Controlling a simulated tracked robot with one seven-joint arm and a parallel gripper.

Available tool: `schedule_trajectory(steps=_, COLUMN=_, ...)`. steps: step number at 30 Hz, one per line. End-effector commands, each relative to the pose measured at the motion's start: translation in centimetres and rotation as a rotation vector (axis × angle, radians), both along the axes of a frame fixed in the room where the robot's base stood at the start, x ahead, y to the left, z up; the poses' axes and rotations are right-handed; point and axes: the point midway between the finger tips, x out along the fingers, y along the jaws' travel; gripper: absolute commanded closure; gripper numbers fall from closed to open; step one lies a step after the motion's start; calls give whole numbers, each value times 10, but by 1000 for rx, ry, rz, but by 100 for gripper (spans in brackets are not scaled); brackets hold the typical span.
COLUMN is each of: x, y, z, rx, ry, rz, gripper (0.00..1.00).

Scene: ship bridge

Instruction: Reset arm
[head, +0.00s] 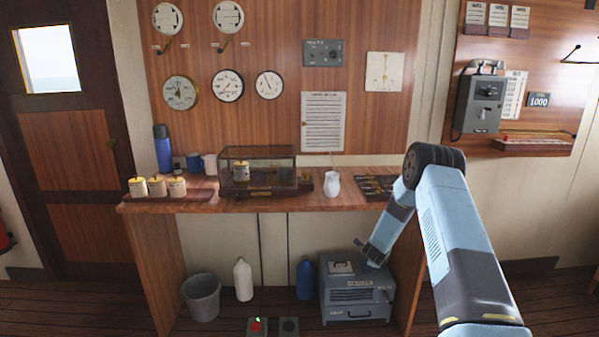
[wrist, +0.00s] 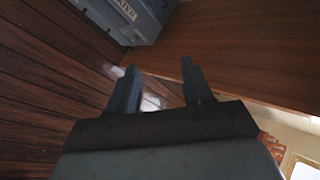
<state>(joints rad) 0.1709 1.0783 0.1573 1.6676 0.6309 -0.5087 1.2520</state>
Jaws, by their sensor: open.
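My arm reaches in from the right in the head view, bent at the elbow, with its forearm angled down in front of the table's right end. My gripper (head: 366,245) hangs below the tabletop, just above and in front of the grey heater box. In the wrist view my gripper (wrist: 158,82) shows two dark fingers spread apart with nothing between them. The wooden side panel of the table (wrist: 240,45) lies close beyond the fingers. The grey box (wrist: 130,18) with lettering shows at the top of the wrist view.
The wooden table (head: 225,204) carries a glass case (head: 258,170), several cream canisters (head: 157,187), a white jug (head: 332,184) and a dark tray (head: 371,186). Below stand a bucket (head: 201,297), a white bottle (head: 243,279), a blue bottle (head: 305,278) and the grey heater box (head: 352,300).

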Motion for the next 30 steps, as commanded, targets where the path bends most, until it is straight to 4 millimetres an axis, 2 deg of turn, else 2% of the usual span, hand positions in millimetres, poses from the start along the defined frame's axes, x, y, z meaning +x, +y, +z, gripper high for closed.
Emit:
schedule_trajectory(steps=1, x=3, y=5, z=25, rx=-12, ry=0, rz=40, gripper=50)
schedule_trajectory(steps=3, x=3, y=12, z=53, rx=-31, ry=9, rz=97, gripper=50)
schedule_trajectory(steps=8, x=-2, y=27, z=115, rx=-81, ry=29, rz=230, gripper=50)
schedule_trajectory(steps=14, x=-19, y=46, z=189, rx=-149, ry=53, rz=390, gripper=50)
schedule_trajectory(steps=18, x=-38, y=58, z=238, rx=-202, ry=70, rz=498, gripper=50)
schedule_trajectory(steps=23, x=-65, y=70, z=289, rx=-268, ry=92, rz=620, gripper=50)
schedule_trajectory(steps=30, x=-117, y=86, z=358, rx=-373, ry=126, rz=794, gripper=50)
